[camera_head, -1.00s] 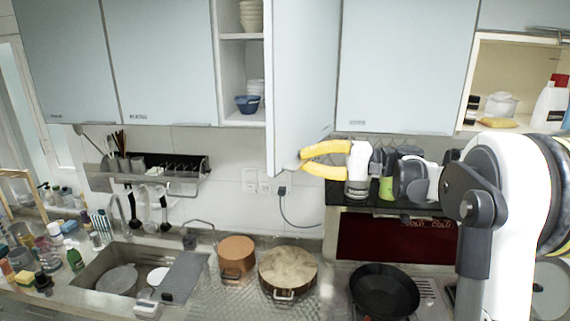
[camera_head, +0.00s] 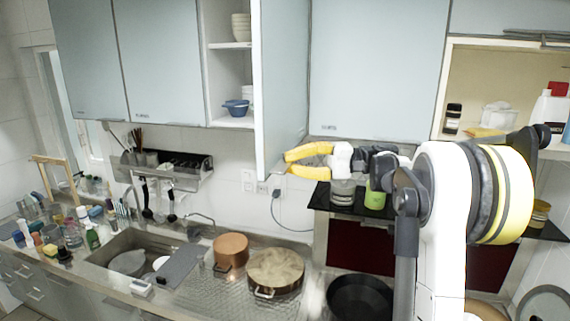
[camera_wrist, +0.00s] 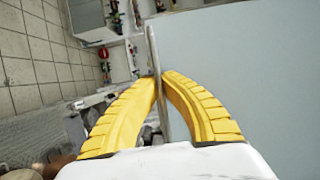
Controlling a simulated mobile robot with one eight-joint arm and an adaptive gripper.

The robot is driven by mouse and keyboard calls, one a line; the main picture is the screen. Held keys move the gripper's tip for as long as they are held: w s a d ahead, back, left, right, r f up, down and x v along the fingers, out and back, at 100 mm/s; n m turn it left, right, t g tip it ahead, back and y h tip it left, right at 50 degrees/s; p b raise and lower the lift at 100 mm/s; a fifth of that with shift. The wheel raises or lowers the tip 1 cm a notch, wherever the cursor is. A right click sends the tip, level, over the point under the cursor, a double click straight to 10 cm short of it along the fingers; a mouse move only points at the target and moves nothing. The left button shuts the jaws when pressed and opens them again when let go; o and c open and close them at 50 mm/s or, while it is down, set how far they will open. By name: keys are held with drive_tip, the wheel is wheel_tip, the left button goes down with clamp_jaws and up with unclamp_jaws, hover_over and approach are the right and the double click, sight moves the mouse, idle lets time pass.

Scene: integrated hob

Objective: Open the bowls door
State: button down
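The bowls door (camera_head: 285,75) is a pale blue upper cabinet door. It stands swung well out from the cabinet, hinged on its right, with bowls showing inside. My gripper (camera_head: 288,164) has two yellow fingers at the door's lower corner. The door's pale face (camera_wrist: 245,65) fills the right of that view. The contact is partly hidden.
The open shelf holds white bowls (camera_head: 241,27) and blue bowls (camera_head: 236,107). Other closed doors (camera_head: 378,70) flank it. Below are a utensil rack (camera_head: 185,165), a sink (camera_head: 128,258), a copper pot (camera_head: 230,252) and a pan (camera_head: 275,270). Air before the open shelf is clear.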

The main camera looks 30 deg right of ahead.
idle(0.3)
drive_tip(key=c, duration=1.6)
unclamp_jaws()
drive_tip(key=v, duration=1.2)
